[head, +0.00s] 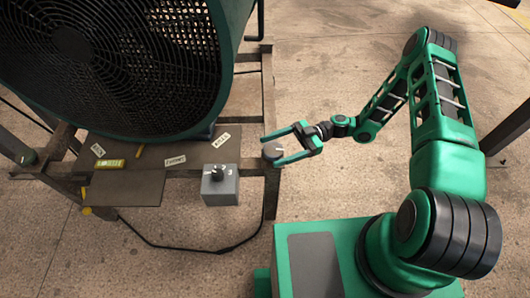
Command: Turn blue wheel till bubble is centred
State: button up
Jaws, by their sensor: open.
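A small round blue-grey wheel (272,150) sits at the right end of the frame's front beam, under the large fan. My gripper (271,149) is open, with one green finger on the far side of the wheel and the other on the near side. Whether the fingers touch it cannot be told. A yellow-green bubble level (109,164) lies on the dark plate to the left. Its bubble is too small to make out.
A large round fan (110,55) in a dark green housing fills the upper left. A grey box (219,192) with a black knob stands left of the wheel. Paper labels (176,160) lie on the plate. A black cable (190,247) runs along the floor.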

aim_at(264, 152)
jog(key=shift+x, duration=2.2)
jog(key=c, duration=1.1)
jog(key=shift+o, duration=0.2)
jog(key=shift+d, duration=0.15)
